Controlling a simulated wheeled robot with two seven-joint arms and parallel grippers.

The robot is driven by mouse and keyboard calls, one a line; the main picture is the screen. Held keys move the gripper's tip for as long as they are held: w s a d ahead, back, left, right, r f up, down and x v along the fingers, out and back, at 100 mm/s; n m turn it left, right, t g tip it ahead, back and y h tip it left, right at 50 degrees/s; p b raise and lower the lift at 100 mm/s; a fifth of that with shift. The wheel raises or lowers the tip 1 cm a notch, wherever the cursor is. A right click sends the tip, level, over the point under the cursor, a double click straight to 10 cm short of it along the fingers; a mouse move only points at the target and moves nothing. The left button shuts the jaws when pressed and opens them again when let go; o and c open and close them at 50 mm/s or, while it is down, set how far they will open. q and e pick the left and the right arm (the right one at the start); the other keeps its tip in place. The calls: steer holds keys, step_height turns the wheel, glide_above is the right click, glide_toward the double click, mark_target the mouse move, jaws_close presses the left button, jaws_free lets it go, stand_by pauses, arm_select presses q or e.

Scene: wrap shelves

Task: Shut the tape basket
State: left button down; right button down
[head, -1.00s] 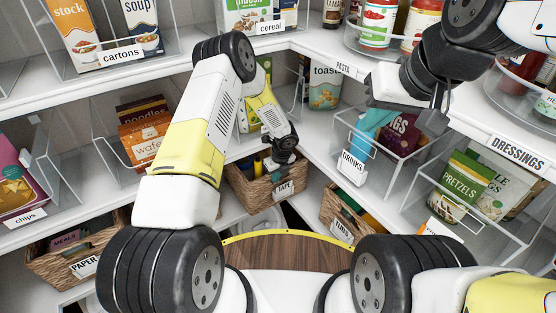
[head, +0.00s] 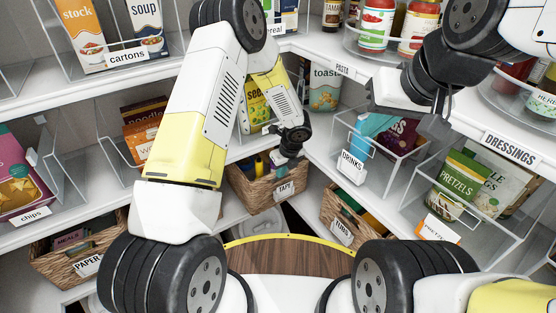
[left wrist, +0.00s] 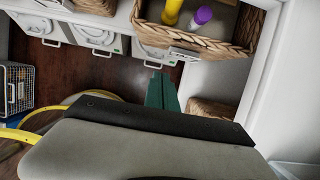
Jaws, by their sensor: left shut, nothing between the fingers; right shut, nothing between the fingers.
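The tape basket (head: 262,196) is a woven brown basket with a TAPE label (head: 285,188), on the lower shelf near the corner. It juts out from under the shelf above. The left wrist view shows a woven basket (left wrist: 246,28) at the top, holding a yellow bottle and a purple-capped one. My left gripper (head: 284,161) is at the basket's front right rim; whether it touches cannot be told. In the left wrist view its narrow shut fingers (left wrist: 161,88) appear below that basket, apart from it in the picture. My right gripper (head: 437,108) is shut and empty, above the drinks bin.
A TUBS basket (head: 338,214) stands right of the tape basket, and a PAPER basket (head: 62,262) far left. The clear drinks bin (head: 392,165) and pretzels bin (head: 490,228) are at right. A round wooden top (head: 290,254) with yellow edging lies in front.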

mark_target(267, 179)
arm_select(q)
steer(key=shift+t, duration=0.3)
steer(key=w+a+f, duration=0.1)
steer(key=f, duration=0.2)
steer(key=w+a+f, duration=0.1)
steer(key=a+f, duration=0.1)
steer(key=f, duration=0.1)
steer(key=w+a+f, duration=0.2)
steer(key=f, duration=0.1)
steer(key=shift+w+a+f, duration=0.1)
steer(key=shift+a+f, duration=0.05)
steer(key=shift+f, duration=0.15)
steer(key=shift+w+a, duration=0.3)
steer(key=shift+w, duration=0.15)
